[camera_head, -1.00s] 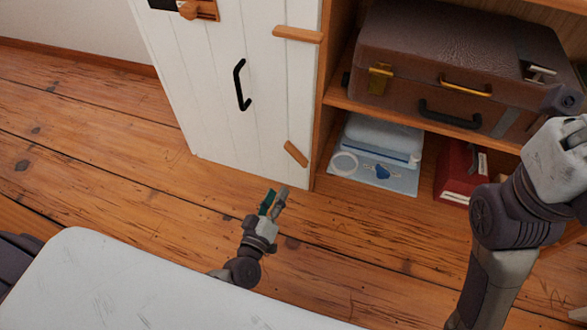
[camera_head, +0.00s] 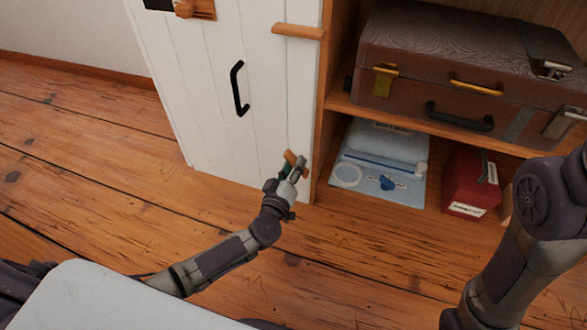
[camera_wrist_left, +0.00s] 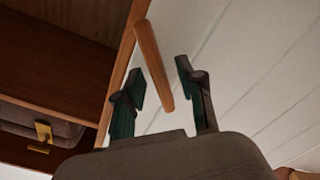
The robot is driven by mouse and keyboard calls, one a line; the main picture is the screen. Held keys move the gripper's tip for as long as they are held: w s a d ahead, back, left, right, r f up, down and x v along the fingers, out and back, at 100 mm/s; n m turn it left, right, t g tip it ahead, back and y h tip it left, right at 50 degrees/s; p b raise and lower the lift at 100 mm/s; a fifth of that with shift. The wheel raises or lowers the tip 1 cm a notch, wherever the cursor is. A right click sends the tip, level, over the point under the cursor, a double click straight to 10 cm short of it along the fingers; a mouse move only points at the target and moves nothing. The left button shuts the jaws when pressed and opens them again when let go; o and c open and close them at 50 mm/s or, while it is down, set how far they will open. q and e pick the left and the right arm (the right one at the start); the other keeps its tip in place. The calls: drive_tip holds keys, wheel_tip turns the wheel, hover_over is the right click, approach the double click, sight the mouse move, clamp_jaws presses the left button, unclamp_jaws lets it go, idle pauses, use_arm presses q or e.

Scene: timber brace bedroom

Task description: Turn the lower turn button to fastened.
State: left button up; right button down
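The lower turn button (camera_head: 290,156) is a small wooden bar low on the white cupboard door (camera_head: 212,95), near its right edge; my gripper partly hides it in the head view. In the left wrist view the bar (camera_wrist_left: 150,58) is tilted, and its near end lies between my fingers. My left gripper (camera_head: 292,168) is open, one finger on each side of the bar (camera_wrist_left: 162,88), with gaps visible; contact cannot be told. The upper turn button (camera_head: 298,32) lies nearly level, reaching to the door's right edge. My right gripper is out of view.
The open shelf on the right holds a brown suitcase (camera_head: 440,80), with a blue folder (camera_head: 375,190) and a red box (camera_head: 468,182) below. A black handle (camera_head: 238,88) sits on the door. The wooden floor (camera_head: 110,165) before the door is clear.

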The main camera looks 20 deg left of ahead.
use_arm(q)
clamp_jaws()
drive_tip(key=shift+n, duration=0.3)
drive_tip(key=shift+a+f+n, duration=0.1)
drive_tip(key=shift+f+n, duration=0.05)
drive_tip(key=shift+n, duration=2.05)
drive_tip(key=shift+a+f+n, duration=0.1)
drive_tip(key=shift+f+n, duration=0.05)
drive_tip(key=shift+n, duration=2.05)
